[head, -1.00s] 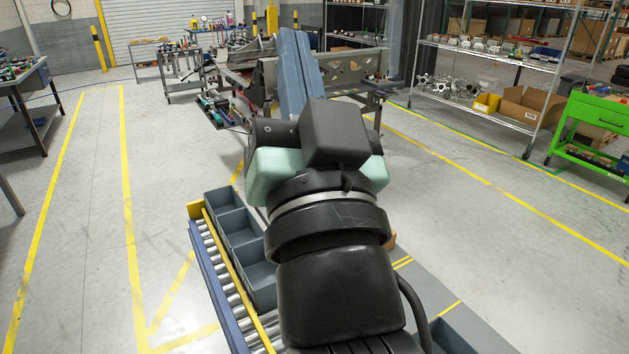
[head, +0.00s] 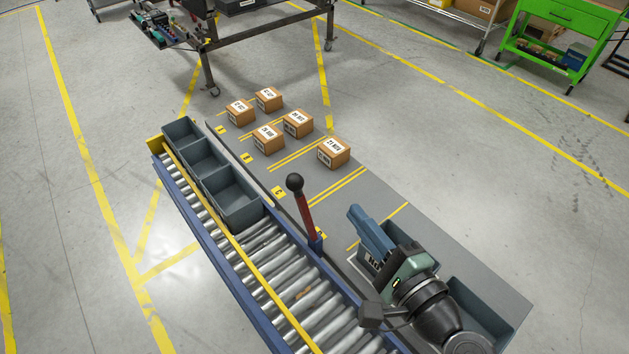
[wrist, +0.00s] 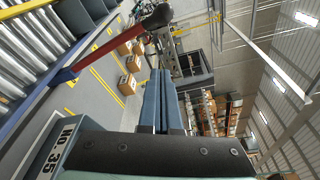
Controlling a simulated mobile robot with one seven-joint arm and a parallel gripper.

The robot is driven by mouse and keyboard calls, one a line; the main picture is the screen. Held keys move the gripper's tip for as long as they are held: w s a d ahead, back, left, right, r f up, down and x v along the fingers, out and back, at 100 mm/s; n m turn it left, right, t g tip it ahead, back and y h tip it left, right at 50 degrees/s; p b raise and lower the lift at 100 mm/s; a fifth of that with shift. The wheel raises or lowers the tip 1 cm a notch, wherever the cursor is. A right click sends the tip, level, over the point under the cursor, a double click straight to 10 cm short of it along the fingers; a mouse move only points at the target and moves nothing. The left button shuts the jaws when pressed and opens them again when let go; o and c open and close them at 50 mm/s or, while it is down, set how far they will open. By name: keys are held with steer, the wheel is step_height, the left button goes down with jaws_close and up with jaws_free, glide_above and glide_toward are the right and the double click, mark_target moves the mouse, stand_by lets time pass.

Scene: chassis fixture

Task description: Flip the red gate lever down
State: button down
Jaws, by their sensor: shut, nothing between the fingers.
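The red gate lever (head: 306,216) stands nearly upright beside the roller conveyor, with a black ball knob (head: 295,182) on top. It leans slightly toward the upper left in the head view. In the wrist view the red lever (wrist: 98,51) crosses the upper left, its dark knob (wrist: 157,16) near the top. My gripper (head: 356,213) is to the right of the lever, apart from it. Its blue fingers lie together with nothing between them; they also fill the middle of the wrist view (wrist: 160,84).
Grey bins (head: 236,201) stand on the conveyor (head: 290,268) just beyond the lever. Several cardboard boxes (head: 297,123) sit on the grey deck farther back. Another grey bin (head: 482,312) is at the right, near my arm. The deck just right of the lever is bare.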

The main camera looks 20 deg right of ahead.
steer(key=shift+w, duration=0.1)
steer(key=w+a+p, duration=0.5)
steer(key=w, duration=0.3)
steer(key=shift+r+p, duration=0.3)
steer(key=shift+r, duration=0.05)
